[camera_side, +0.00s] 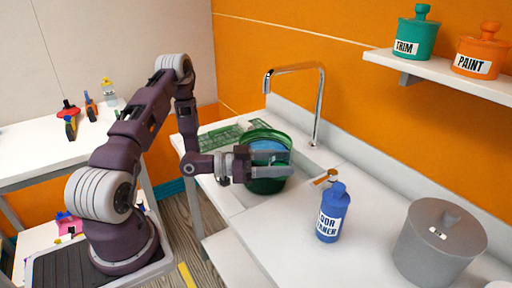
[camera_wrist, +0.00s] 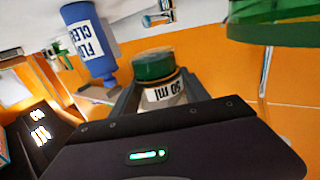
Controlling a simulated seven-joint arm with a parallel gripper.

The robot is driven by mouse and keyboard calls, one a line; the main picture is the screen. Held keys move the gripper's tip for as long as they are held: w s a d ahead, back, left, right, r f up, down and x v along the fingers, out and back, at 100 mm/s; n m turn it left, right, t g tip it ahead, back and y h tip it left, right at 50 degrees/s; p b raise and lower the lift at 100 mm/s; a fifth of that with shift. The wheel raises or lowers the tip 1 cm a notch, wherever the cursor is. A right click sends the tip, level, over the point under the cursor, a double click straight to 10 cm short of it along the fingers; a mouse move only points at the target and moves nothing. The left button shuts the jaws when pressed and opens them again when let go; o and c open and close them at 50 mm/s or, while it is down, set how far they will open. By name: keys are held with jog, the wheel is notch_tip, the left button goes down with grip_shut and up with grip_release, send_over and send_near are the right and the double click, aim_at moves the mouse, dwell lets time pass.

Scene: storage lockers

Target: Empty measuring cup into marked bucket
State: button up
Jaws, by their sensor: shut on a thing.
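A green bucket (camera_side: 268,186) stands at the sink, with something blue showing inside its rim. I see no mark on the side facing the camera. Part of a green rounded thing, likely this bucket, shows at the top right of the wrist view (camera_wrist: 285,30). My gripper (camera_side: 282,163) is level in front of the bucket's upper part in the side view. In the wrist view my gripper (camera_wrist: 158,88) is shut on the measuring cup (camera_wrist: 153,67), which is green with a white 50 ml label. The label reads upside down there, like the bottle. The cup's contents are hidden.
A blue floor cleaner bottle (camera_side: 332,215) stands on the counter right of the bucket; it also shows in the wrist view (camera_wrist: 90,40). A tap (camera_side: 318,105) arches behind the bucket. A grey lidded canister (camera_side: 440,245) stands at right. A shelf (camera_side: 440,75) holds lidded pots.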

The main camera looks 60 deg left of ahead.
jog(key=w+a+r+n+t+y, duration=0.1)
jog(key=a+r+y, duration=0.1)
jog(key=a, duration=0.6)
jog(key=w+a+r+n+t+y, duration=0.1)
jog(key=w+a+r, duration=0.1)
jog(key=a, duration=0.7)
jog(key=s+a+f+n+y, duration=0.1)
jog(key=a+f+n+y, duration=0.2)
jog(key=a, duration=0.8)
notch_tip(320, 180, down, 2)
jog(key=shift+s+a+f+n+t+y, duration=0.1)
jog(key=shift+s+a+n+t+y, duration=0.25)
jog(key=shift+y, duration=0.75)
jog(key=shift+w+d+r+m+g+y, duration=0.1)
jog(key=shift+d+r+m+g+y, duration=0.1)
jog(key=shift+d+r+m, duration=0.7)
jog(key=shift+w+d+r+m+g+y, duration=0.15)
jog(key=shift+d+r+m, duration=0.3)
jog(key=shift+d+m, duration=0.8)
jog(key=shift+d+r+m+g+y, duration=0.15)
jog(key=shift+d+r+m, duration=0.55)
jog(key=shift+m, duration=0.8)
jog(key=shift+f, duration=0.1)
jog(key=shift+d+f+m+p, duration=0.2)
jog(key=shift+f+m+p, duration=0.15)
jog(key=shift+m, duration=0.35)
jog(key=shift+r+m, duration=0.35)
jog(key=shift+m, duration=0.45)
